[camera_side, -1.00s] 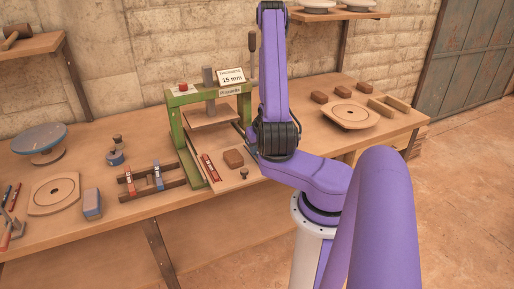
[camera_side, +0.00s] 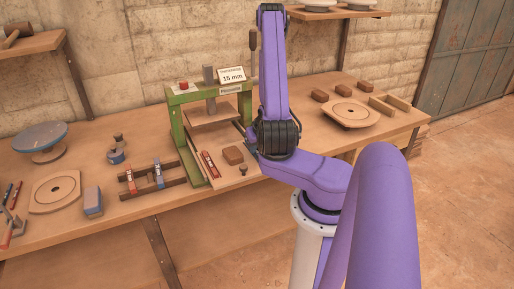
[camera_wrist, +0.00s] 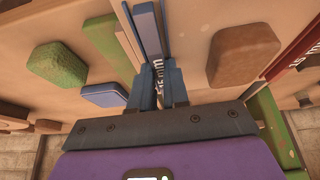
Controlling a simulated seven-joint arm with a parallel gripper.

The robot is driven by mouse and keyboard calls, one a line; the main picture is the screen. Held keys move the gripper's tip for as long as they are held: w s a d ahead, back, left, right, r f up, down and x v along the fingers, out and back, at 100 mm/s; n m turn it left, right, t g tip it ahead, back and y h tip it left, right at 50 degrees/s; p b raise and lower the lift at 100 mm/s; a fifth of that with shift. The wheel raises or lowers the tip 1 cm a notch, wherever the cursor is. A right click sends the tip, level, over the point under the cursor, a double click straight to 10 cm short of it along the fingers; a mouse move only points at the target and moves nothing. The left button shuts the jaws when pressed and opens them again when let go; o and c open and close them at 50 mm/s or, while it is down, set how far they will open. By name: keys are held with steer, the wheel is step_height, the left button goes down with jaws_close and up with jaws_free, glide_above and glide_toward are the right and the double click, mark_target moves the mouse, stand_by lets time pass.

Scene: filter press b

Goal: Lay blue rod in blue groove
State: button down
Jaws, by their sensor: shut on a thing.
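In the wrist view my gripper (camera_wrist: 160,90) is shut on the blue rod (camera_wrist: 148,28), a long bar with "15 mm" lettering showing between the fingers. Narrow dark-blue edges run beside the rod there; I cannot tell whether they belong to the blue groove or whether the rod lies in it. A red rod (camera_wrist: 291,52), also lettered, is at the right; in the side view a red rod (camera_side: 209,163) lies at the green press (camera_side: 178,115). My gripper is hidden behind my arm in the side view.
A brown block (camera_wrist: 244,54) is right of my gripper; a blue block (camera_wrist: 104,94) and green block (camera_wrist: 58,66) are left. In the side view a wooden rack (camera_side: 150,186) with red and blue pieces stands left of the press. A sign (camera_side: 231,75) tops the press.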

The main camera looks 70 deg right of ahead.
steer(key=shift+s+a+f, duration=0.5)
steer(key=shift+s+f, duration=0.05)
steer(key=c, duration=1.1)
jaws_free()
steer(key=shift+s, duration=0.1)
steer(key=shift+o, duration=0.3)
steer(key=shift+s+a+r, duration=0.15)
steer(key=shift+a+r, duration=0.05)
steer(key=shift+r, duration=1.1)
steer(key=shift+s+a+r, duration=0.1)
steer(key=shift+a+r, duration=0.1)
steer(key=shift+r, duration=1.15)
steer(key=shift+s+a+r, duration=0.15)
steer(key=shift+a+r, duration=0.05)
steer(key=shift+r, duration=1.1)
steer(key=shift+w, duration=0.1)
